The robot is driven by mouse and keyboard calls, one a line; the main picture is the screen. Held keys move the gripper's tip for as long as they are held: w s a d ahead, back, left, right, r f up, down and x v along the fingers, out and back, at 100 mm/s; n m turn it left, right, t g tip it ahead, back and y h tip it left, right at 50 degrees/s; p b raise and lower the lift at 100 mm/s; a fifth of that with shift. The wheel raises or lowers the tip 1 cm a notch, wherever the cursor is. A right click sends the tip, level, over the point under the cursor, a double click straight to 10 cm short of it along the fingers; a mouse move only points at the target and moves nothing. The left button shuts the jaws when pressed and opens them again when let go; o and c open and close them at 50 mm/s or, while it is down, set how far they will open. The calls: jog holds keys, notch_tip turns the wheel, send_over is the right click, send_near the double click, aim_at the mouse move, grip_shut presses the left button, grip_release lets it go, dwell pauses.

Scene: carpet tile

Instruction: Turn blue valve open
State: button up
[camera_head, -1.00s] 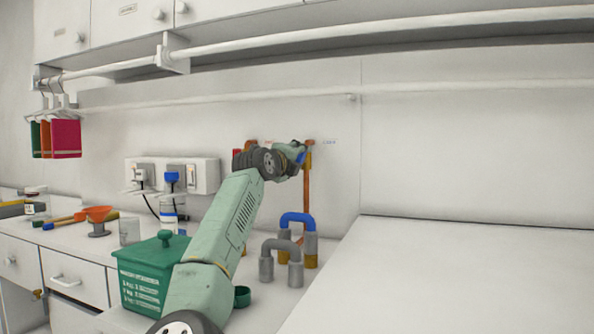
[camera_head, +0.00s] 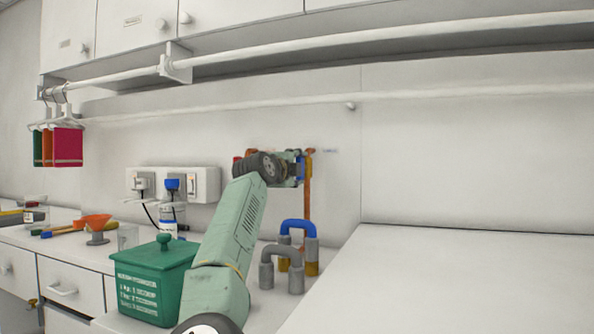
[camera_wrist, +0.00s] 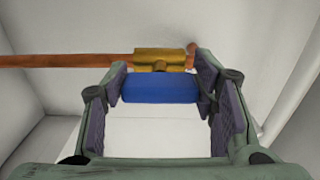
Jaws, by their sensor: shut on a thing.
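The blue valve handle (camera_wrist: 160,89) is a blue bar in the wrist view, just in front of a brass valve body (camera_wrist: 163,60) on a copper pipe (camera_wrist: 70,61). My gripper (camera_wrist: 160,84) has one finger at each end of the blue handle and is shut on it. In the head view, my gripper (camera_head: 298,168) is at the wall beside the upright copper pipe (camera_head: 308,195). Only a little blue shows there, and my wrist hides most of the valve.
A green lidded bin (camera_head: 150,285) stands on the counter below my arm. Blue (camera_head: 298,226) and grey (camera_head: 281,250) bent-pipe pieces stand below the gripper. Wall sockets (camera_head: 172,184) are at left. The right-hand worktop (camera_head: 450,285) is clear.

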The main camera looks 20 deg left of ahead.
jog(key=o, duration=1.2)
jog(key=shift+c, duration=0.2)
jog(key=s, duration=1.2)
jog(key=shift+a, duration=0.2)
